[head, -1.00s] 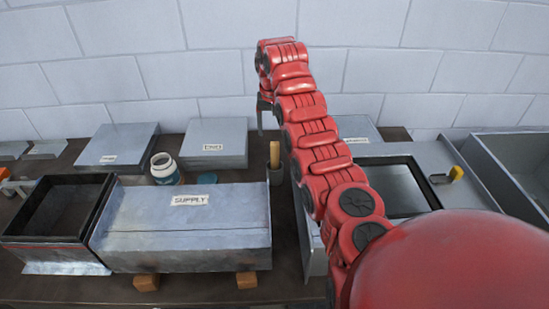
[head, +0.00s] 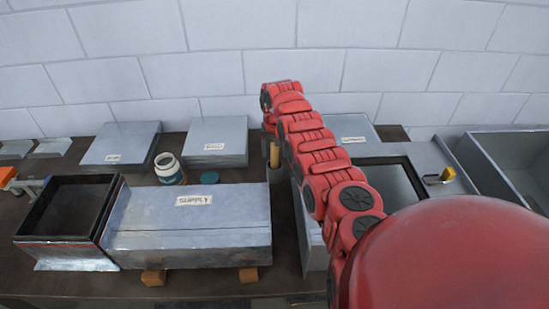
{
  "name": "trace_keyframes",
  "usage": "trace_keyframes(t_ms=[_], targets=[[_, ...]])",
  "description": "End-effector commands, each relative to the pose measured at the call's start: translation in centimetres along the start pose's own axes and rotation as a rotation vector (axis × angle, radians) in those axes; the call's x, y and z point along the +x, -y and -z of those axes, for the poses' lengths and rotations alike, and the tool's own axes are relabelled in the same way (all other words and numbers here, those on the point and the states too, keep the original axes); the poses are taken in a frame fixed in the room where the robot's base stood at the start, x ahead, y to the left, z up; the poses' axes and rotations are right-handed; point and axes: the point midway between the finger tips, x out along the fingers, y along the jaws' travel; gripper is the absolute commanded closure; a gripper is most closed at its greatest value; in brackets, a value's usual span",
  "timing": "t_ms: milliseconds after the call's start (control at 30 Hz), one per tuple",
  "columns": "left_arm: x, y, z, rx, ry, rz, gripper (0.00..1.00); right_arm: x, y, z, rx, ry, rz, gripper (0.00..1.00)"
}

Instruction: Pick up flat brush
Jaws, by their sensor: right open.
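The flat brush (head: 274,154) shows as an upright wooden handle in a dark holder (head: 277,176), just right of the box labelled SUPPLY. Its bristle end is hidden. My right gripper (head: 269,134) points down at the top of the handle, with its fingers mostly hidden behind the red wrist. It is open, and the handle shows just below it. I cannot tell whether the fingers are around the handle or beside it. My left gripper is not in view.
The SUPPLY box (head: 190,242) rests on wooden blocks, with an open dark box (head: 60,247) to its left. A white jar (head: 167,165) and a small blue lid (head: 209,177) stand behind it. Flat grey boxes (head: 217,137) line the wall. A grey bin (head: 520,155) stands far right.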

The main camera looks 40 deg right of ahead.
Motion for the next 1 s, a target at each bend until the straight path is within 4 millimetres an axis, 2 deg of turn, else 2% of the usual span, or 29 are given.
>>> trace_keyframes(t_ms=[167, 500, 567, 1000], targets=[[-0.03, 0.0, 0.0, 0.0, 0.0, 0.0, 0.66, 0.03, 0.0, -0.02, 0.0, 0.001, 0.0, 0.29], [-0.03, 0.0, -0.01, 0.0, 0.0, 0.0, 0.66, 0.03, 0.0, -0.05, 0.0, 0.002, 0.0, 0.91], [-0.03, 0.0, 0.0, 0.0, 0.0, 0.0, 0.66, 0.03, 0.01, -0.05, 0.0, 0.002, 0.0, 1.0], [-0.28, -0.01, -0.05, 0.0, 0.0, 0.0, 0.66, -0.36, 0.01, 0.04, 0.0, 0.001, 0.0, 1.0]])
